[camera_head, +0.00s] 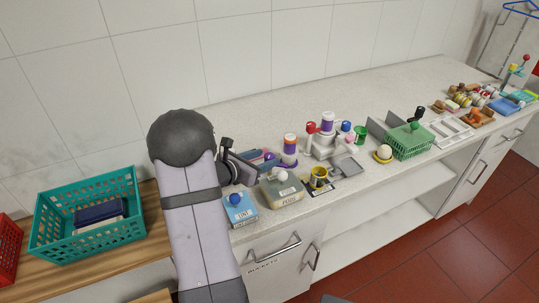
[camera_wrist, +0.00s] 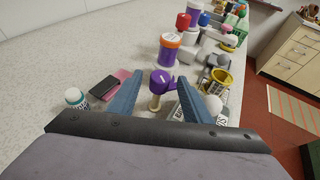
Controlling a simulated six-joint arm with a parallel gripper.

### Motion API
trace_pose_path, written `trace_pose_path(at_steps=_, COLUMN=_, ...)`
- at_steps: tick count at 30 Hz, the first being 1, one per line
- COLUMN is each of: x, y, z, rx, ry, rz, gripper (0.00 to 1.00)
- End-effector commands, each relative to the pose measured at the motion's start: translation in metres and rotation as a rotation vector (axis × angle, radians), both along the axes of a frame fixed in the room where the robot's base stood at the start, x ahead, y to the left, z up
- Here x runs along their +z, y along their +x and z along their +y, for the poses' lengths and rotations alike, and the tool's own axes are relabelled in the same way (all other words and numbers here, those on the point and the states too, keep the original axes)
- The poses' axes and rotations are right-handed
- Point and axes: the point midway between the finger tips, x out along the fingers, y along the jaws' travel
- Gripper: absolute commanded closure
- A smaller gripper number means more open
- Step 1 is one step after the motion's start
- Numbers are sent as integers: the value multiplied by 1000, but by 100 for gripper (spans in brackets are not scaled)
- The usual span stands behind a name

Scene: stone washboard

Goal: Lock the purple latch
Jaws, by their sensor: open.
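The purple latch (camera_wrist: 162,81) shows in the wrist view as a rounded purple piece with a short arm to its right, above a pale tan peg. In the head view a small bit of purple (camera_head: 269,156) shows just past my gripper. My gripper (camera_wrist: 160,76) is open, with its two blue fingers on either side of the latch in the wrist view. It holds nothing. In the head view my gripper (camera_head: 250,165) is low over the near left part of the counter, partly hidden by my arm. I cannot tell whether a finger touches the latch.
A purple-and-orange jar (camera_wrist: 170,50) stands behind the latch. A yellow cup (camera_head: 319,178) and a blue box (camera_head: 240,208) stand near the front edge. A green basket (camera_head: 409,146) is farther right. A teal basket (camera_head: 88,214) is at left. The back of the counter is clear.

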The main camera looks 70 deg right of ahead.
Motion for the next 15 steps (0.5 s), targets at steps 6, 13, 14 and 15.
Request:
trace_pose_path(at_steps=6, x=-8, y=-7, z=-20, rx=-2, ry=1, rz=0, gripper=55)
trace_pose_path(at_steps=13, x=-12, y=-10, z=-28, rx=-1, ry=0, rz=-1, gripper=55)
trace_pose_path(at_steps=14, x=-12, y=-10, z=-28, rx=-1, ry=0, rz=-1, gripper=55)
trace_pose_path(at_steps=15, x=-12, y=-10, z=-28, rx=-1, ry=0, rz=-1, gripper=55)
